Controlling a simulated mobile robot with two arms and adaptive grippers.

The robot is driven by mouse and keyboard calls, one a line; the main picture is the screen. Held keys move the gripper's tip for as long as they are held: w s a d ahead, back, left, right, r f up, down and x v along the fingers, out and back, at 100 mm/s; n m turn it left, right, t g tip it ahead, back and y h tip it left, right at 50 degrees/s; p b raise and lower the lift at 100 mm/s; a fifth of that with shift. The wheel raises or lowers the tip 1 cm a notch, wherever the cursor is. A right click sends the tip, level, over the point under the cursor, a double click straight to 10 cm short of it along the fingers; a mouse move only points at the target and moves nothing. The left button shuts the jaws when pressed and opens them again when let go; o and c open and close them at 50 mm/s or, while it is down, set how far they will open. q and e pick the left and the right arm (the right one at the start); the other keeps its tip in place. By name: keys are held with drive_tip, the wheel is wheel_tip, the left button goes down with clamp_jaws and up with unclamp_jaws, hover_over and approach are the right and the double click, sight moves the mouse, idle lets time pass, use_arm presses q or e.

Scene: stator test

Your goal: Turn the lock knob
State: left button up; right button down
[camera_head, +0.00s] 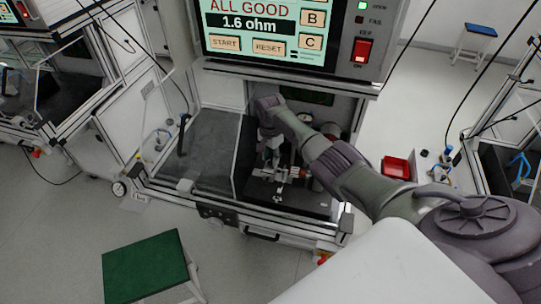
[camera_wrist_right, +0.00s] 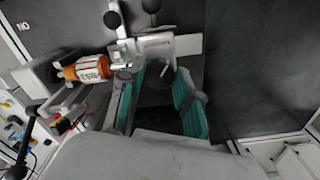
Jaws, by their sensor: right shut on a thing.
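My right gripper (camera_head: 270,148) reaches into the open test bay, over the fixture. In the wrist view its two teal fingers (camera_wrist_right: 160,105) stand on either side of a dark rounded knob (camera_wrist_right: 156,78), which I take as the lock knob, and are shut on it. The knob sits just below a silver clamp bracket (camera_wrist_right: 155,45). An orange and white stator (camera_wrist_right: 88,68) lies to the left of the bracket; it shows small in the head view (camera_head: 296,173). The knob is hidden by my gripper in the head view. My left gripper is not in view.
The tester screen (camera_head: 265,25) above the bay reads "ALL GOOD" and "1.6 ohm". Black ball-ended levers (camera_wrist_right: 113,19) stand near the bracket. A dark panel (camera_head: 213,150) borders the bay on the left. A green stool (camera_head: 146,265) stands in front on the floor.

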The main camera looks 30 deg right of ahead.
sight(271, 158)
drive_tip(key=shift+d+m, duration=0.1)
drive_tip(key=shift+m, duration=0.5)
drive_tip(key=shift+r, duration=0.1)
drive_tip(key=c, duration=0.8)
unclamp_jaws()
wheel_tip(271, 158, up, 12)
drive_tip(key=shift+f, duration=0.1)
